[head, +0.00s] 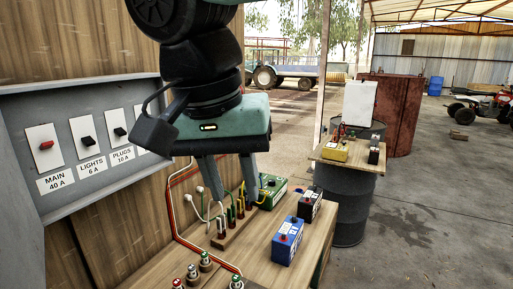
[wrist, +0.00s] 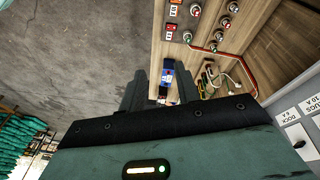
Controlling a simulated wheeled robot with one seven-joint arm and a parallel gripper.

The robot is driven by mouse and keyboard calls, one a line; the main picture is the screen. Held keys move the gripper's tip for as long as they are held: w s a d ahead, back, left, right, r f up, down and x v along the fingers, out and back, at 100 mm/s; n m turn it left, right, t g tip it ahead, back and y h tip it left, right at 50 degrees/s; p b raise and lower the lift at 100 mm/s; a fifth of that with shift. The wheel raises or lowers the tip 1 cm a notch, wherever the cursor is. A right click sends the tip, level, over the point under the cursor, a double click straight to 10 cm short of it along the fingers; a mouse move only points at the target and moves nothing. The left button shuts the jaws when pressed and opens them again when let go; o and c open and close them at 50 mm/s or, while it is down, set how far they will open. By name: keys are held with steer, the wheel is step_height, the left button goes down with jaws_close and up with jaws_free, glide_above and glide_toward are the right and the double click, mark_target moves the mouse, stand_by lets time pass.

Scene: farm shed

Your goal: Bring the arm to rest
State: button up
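My arm reaches in from the top of the head view. My gripper (head: 236,204) points down over the wooden bench (head: 258,250), near a wooden strip (head: 231,234) with upright wire terminals. Its two fingers are apart with a clear gap, and nothing is held. In the wrist view the gripper (wrist: 161,76) also shows two spread fingers. A blue battery (wrist: 167,76) shows beyond the gap between them. I cannot tell exactly how high the fingertips are above the bench.
A grey switch panel (head: 98,82) stands close left of my arm. The blue battery (head: 288,241), a black battery (head: 309,204) and a green battery (head: 272,191) stand on the bench. Several indicator lamps (head: 205,261) sit in front. A drum (head: 350,207) stands right; floor beyond is open.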

steer(key=w+d+f, duration=0.3)
steer(key=d+f, duration=0.1)
steer(key=d, duration=0.3)
steer(key=w+d+f+n+y, duration=0.1)
steer(key=w+d+f, duration=0.1)
steer(key=d+f, duration=0.3)
steer(key=w+d+f, duration=0.3)
steer(key=d, duration=0.5)
steer(key=s+d+f, duration=0.3)
steer(key=d+f, duration=0.1)
steer(key=d, duration=0.4)
steer(key=s+d+f, duration=0.2)
steer(key=d+f, duration=0.2)
steer(key=d, duration=0.4)
steer(key=s+a+n+g+b, duration=0.1)
steer(key=s+a+n, duration=0.3)
steer(key=a, duration=0.5)
steer(key=s+a+n+g+y, duration=0.1)
steer(key=s+a+n, duration=0.3)
steer(key=s+a, duration=0.5)
steer(key=shift+s+a+r+b, duration=0.25)
steer(key=shift+s+a+b, duration=0.05)
steer(key=shift+a+b, duration=0.05)
